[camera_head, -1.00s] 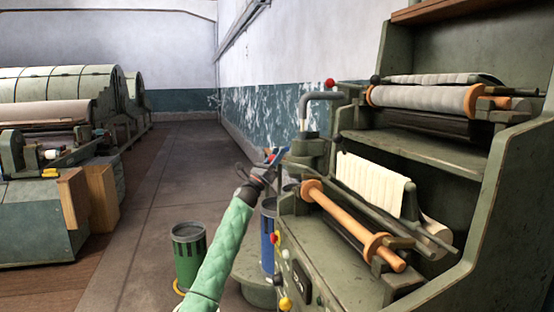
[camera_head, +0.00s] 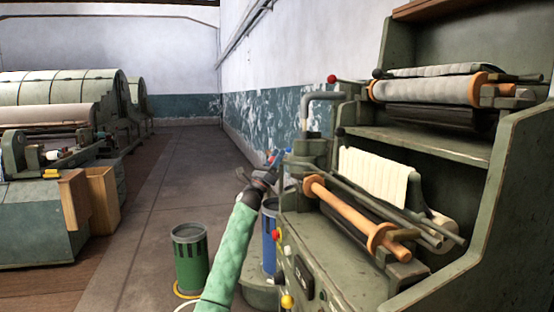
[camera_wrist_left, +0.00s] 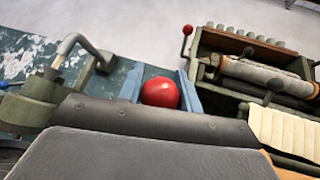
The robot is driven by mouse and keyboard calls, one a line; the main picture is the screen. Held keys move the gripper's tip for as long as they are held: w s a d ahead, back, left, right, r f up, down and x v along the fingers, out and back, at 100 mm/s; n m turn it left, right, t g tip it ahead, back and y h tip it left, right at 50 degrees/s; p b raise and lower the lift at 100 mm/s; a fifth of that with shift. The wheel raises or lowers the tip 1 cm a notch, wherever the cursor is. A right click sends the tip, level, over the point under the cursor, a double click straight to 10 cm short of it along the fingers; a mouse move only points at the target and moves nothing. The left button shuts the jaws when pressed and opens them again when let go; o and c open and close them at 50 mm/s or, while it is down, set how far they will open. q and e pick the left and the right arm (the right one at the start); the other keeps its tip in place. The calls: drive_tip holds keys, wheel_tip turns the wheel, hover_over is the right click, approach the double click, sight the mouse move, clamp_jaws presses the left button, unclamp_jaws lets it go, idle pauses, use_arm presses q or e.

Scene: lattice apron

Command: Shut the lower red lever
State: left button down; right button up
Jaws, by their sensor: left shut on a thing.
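My left gripper (camera_head: 275,158) is beside the left end of the green machine (camera_head: 330,262), at the end of my green-sleeved arm. In the left wrist view its two blue-grey fingers stand on either side of the red ball knob (camera_wrist_left: 160,92) of the lower lever, and the gripper is shut on it. The lever's rod is hidden behind the gripper body. A second red knob (camera_head: 331,79) stands higher on the machine; it also shows in the left wrist view (camera_wrist_left: 187,30). My right gripper is not in view.
A bent grey pipe (camera_head: 322,96) rises close to the gripper. A green bin (camera_head: 190,262) and a blue bin (camera_head: 269,240) stand on the floor by my arm. Rollers with cloth (camera_head: 375,175) fill the machine. The aisle (camera_head: 165,180) to the left is clear.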

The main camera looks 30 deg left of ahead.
use_arm(q)
drive_tip(key=shift+f, duration=0.3)
drive_tip(key=shift+s+a+f+b, duration=0.1)
drive_tip(key=shift+a+f+b, duration=0.05)
drive_tip(key=shift+f+b, duration=0.3)
idle(0.3)
drive_tip(key=c, duration=1.4)
unclamp_jaws()
drive_tip(key=o, duration=0.4)
drive_tip(key=shift+s+a+r, duration=0.1)
drive_tip(key=shift+s+a, duration=0.05)
